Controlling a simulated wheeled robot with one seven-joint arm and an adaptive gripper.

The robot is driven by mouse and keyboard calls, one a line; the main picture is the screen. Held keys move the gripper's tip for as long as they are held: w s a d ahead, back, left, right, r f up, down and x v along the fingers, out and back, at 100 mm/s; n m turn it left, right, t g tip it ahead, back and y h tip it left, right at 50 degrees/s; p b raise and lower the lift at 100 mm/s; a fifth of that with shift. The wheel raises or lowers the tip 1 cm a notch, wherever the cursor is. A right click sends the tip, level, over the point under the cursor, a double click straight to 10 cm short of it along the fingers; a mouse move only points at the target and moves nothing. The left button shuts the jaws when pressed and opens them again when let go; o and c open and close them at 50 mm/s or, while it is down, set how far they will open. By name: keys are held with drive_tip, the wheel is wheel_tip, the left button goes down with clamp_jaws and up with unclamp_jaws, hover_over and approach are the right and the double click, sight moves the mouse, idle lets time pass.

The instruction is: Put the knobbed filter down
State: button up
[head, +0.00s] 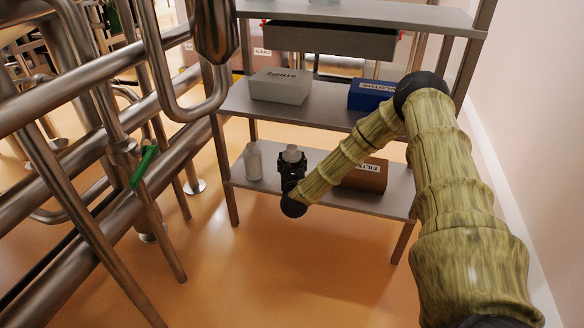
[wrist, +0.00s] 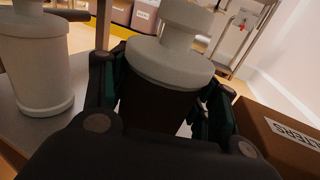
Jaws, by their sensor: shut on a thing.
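The knobbed filter (head: 291,154) is pale grey-white, with a wide collar and a narrower knob on top. It also fills the upper middle of the wrist view (wrist: 170,62). My gripper (head: 290,168) is shut on it, with dark fingers on both sides of its body below the collar. The filter is upright or nearly so, over the lower shelf (head: 240,182). Its lower end is hidden by my gripper, so I cannot tell whether it touches the shelf.
A white container (head: 253,161) stands on the lower shelf just left of my gripper. A brown box labelled FILTERS (head: 368,175) is to the right. The middle shelf (head: 325,108) above carries a grey bin (head: 280,88) and a blue bin (head: 369,96). Metal pipes (head: 150,100) stand left.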

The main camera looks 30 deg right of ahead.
drive_tip(key=shift+f, duration=0.7)
drive_tip(key=shift+f, duration=0.1)
drive_tip(key=shift+f+b, duration=0.1)
drive_tip(key=shift+b, duration=0.2)
drive_tip(key=o, duration=1.1)
drive_tip(key=shift+o, duration=0.2)
